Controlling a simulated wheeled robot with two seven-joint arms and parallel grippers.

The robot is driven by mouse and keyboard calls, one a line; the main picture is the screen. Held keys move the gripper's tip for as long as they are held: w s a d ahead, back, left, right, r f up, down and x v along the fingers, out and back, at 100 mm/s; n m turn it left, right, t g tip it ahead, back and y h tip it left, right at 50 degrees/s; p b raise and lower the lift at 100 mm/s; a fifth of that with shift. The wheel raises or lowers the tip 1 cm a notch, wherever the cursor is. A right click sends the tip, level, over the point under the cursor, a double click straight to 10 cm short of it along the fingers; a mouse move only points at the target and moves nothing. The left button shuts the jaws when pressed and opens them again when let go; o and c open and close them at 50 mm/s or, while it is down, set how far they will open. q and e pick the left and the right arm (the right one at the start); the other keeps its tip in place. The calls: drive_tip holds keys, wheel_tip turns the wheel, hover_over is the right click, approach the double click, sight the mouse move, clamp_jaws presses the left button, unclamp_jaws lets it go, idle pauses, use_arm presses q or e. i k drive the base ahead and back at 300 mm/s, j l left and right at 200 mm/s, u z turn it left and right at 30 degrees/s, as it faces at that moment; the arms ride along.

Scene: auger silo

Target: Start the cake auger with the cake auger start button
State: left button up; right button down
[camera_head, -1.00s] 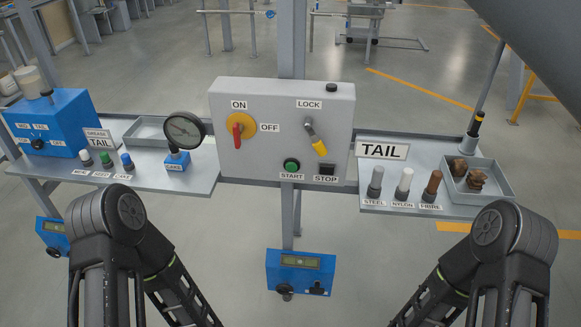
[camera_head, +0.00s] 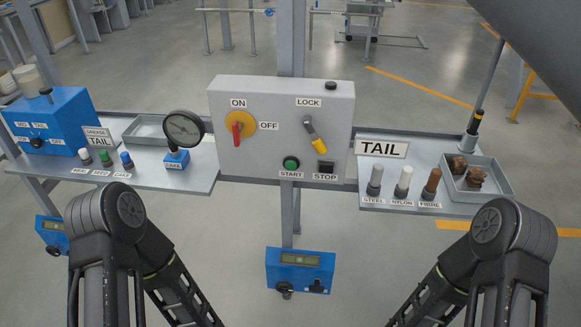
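A grey control box (camera_head: 270,174) stands upright at the centre of the head view. Its round green button (camera_head: 291,163) sits low on the front, above a START label. A black STOP button (camera_head: 326,167) is to its right. A red rotary handle on a yellow disc (camera_head: 239,125) stands vertical, in line with the ON label above; OFF is to its right. A yellow-tipped lever (camera_head: 317,139) under the LOCK label slants down to the right. My arms show at the lower left and lower right, folded downward; both grippers are out of view. Nothing touches the box.
The right shelf (camera_head: 450,208) holds steel, nylon and fibre pieces and a tray (camera_head: 499,186). A blue display unit (camera_head: 300,271) hangs below the box.

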sight(290, 165)
drive_tip(key=l+u, duration=0.45)
drive_tip(key=l, duration=2.5)
